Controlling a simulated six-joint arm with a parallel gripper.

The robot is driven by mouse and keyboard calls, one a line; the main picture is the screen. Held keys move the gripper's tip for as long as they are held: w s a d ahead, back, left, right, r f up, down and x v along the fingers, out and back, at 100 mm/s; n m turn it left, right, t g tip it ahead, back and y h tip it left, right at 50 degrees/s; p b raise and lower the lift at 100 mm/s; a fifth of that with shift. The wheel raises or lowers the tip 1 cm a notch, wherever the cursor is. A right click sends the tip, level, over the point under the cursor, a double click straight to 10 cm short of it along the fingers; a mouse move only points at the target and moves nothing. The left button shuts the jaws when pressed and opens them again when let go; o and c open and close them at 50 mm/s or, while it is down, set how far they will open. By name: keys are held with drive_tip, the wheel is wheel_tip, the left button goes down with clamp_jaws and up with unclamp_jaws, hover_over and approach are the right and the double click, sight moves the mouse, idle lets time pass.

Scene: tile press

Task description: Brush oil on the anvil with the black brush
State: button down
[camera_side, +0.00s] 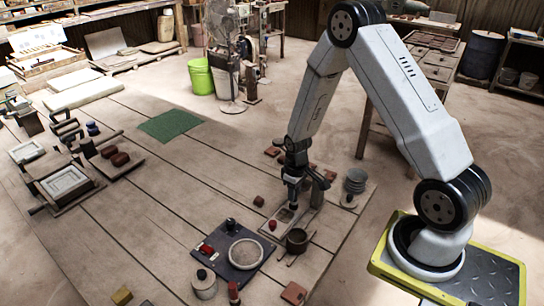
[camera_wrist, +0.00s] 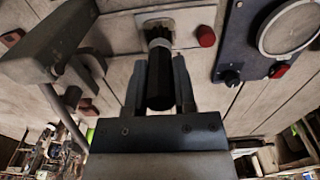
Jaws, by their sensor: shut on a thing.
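My gripper (camera_wrist: 160,78) is shut on the black brush (camera_wrist: 160,88), with one finger on each side of its black handle. A pale metal ferrule and dark bristles show at the brush's far end in the wrist view. The bristle end is over the pale anvil plate (camera_wrist: 197,20), which has a dark recess in its middle; I cannot tell whether they touch. In the side view, my gripper (camera_side: 291,200) is low over the press base, close to the anvil (camera_side: 283,216), and the brush is hardly visible there.
The grey press arm (camera_wrist: 45,45) stands close on the left in the wrist view. A small red cylinder (camera_wrist: 205,36) is right of the anvil. A dark board (camera_wrist: 232,45) carries a round pale dish (camera_wrist: 292,28). A brown pot (camera_side: 297,241) stands near the press. The table around the green mat (camera_side: 170,124) is clear.

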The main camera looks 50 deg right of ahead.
drive_tip(key=shift+r, duration=1)
drive_tip(key=shift+a, duration=0.1)
